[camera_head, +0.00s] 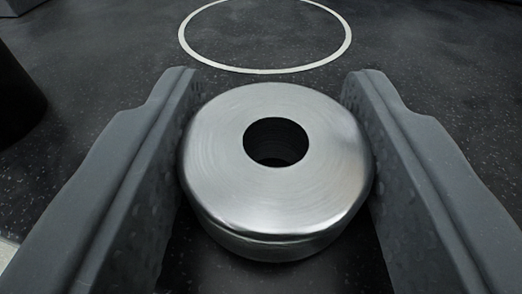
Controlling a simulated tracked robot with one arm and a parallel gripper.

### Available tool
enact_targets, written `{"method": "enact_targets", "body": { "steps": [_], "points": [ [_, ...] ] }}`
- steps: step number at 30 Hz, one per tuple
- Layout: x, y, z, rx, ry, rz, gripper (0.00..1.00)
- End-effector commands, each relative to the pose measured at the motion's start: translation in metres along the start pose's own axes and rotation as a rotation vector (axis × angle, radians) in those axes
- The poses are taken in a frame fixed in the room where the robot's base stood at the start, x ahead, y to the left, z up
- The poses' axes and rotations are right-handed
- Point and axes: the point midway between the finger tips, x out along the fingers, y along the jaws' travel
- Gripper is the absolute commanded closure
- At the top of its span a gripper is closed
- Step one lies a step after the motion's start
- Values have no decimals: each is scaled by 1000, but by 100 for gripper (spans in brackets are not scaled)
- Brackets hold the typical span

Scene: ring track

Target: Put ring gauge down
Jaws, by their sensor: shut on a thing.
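The ring gauge (220,150) is a thick, shiny steel disc with a round dark hole through its middle. It sits between the two grey fingers of my gripper (273,100), with its flat face toward the camera. My gripper is shut on it, one finger against its left side and one against its right. The underside of the ring gauge is hidden, so I cannot tell whether it touches the floor.
A white circle outline (183,47) is marked on the dark speckled floor (110,75) beyond the fingertips. The floor inside it looks empty. A black rounded object (15,95) stands at the left edge, and a grey object (18,5) shows at the top left corner.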

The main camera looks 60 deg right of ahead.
Motion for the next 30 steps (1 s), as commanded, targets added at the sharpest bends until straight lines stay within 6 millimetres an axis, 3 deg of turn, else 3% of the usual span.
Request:
{"method": "enact_targets", "body": {
  "steps": [12,13,15,30],
  "points": [
    [0,0,3,1,1,0,86],
    [1,0,4,1,1,0,55],
    [1,0,4,1,1,0,36],
    [0,0,4,1,0,0,36]
  ]
}}
